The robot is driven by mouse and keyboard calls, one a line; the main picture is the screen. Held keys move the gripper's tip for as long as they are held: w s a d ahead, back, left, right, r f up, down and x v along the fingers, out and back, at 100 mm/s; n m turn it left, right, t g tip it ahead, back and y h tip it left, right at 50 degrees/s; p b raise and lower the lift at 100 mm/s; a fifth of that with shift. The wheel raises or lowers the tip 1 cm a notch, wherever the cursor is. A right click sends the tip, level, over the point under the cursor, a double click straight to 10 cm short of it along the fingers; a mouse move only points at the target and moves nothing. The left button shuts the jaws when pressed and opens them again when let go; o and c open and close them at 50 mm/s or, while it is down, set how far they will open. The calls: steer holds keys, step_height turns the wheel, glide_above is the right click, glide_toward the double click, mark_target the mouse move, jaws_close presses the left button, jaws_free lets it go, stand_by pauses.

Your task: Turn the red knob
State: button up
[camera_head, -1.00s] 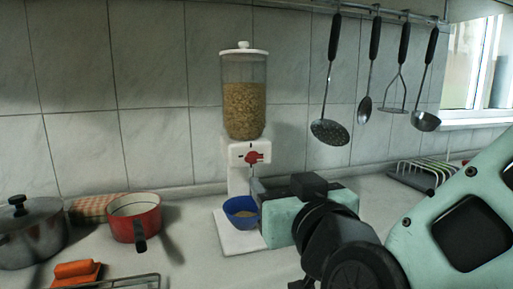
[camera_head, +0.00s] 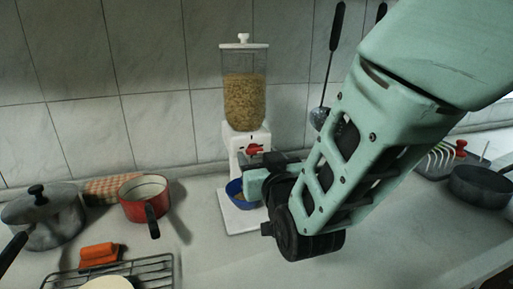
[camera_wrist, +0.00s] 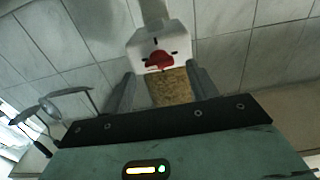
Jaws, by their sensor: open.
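The red knob (camera_head: 254,149) is on the white front of the cereal dispenser (camera_head: 243,95), below its clear, grain-filled hopper. In the wrist view, which is upside down, the red knob (camera_wrist: 159,61) shows between and just beyond the two fingers. My gripper (camera_wrist: 160,76) is open and empty, with a finger on either side of the knob's line. I cannot tell whether either finger touches it. In the head view my gripper is just below and right of the knob, and its fingers are mostly hidden.
A blue bowl (camera_head: 235,190) stands on the dispenser's white base, partly hidden by my gripper. A red saucepan (camera_head: 132,208), a grey lidded pot (camera_head: 45,225), an orange item (camera_head: 99,255) and a wire rack (camera_head: 150,268) lie left. Utensils hang behind my arm.

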mark_target(254, 149)
steer(key=shift+x, duration=1.35)
steer(key=c, duration=1)
steer(key=shift+b, duration=0.3)
